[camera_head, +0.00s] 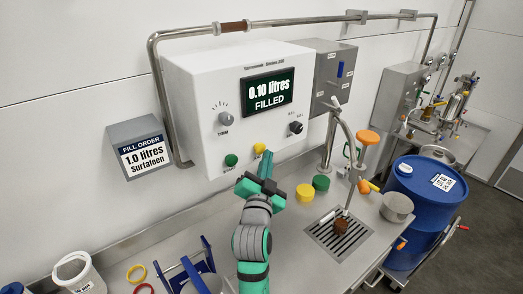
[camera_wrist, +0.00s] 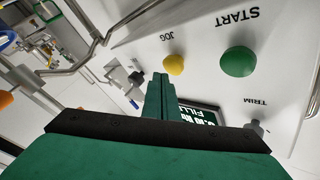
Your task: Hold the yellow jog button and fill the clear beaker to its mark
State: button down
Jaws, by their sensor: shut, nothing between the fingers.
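The yellow jog button (camera_head: 259,149) sits on the front of the white control box, beside the green start button (camera_head: 231,160). The wrist view shows the yellow button (camera_wrist: 174,65) labelled JOG and the green one (camera_wrist: 239,62) labelled START. My gripper (camera_head: 265,168) is shut and empty, just in front of the jog button. In the wrist view its fingertips (camera_wrist: 161,76) appear just beside the yellow button; I cannot tell whether they touch it. The display (camera_head: 268,91) reads 0.10 litres filled. A small brown-looking vessel (camera_head: 341,229) stands under the spout; its mark is too small to see.
A sign (camera_head: 143,155) reads fill order 1.0 litres Surfateen. Yellow (camera_head: 305,192) and green (camera_head: 321,183) lids lie right of my gripper. A metal pot (camera_head: 397,207) and blue drum (camera_head: 426,194) stand at right. A white tub (camera_head: 78,272) and blue frame (camera_head: 188,268) are at front left.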

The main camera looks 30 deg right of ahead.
jog(key=shift+s+d, duration=0.15)
jog(key=shift+s, duration=1.15)
jog(key=shift+s+d, duration=0.15)
jog(key=shift+s, duration=1.1)
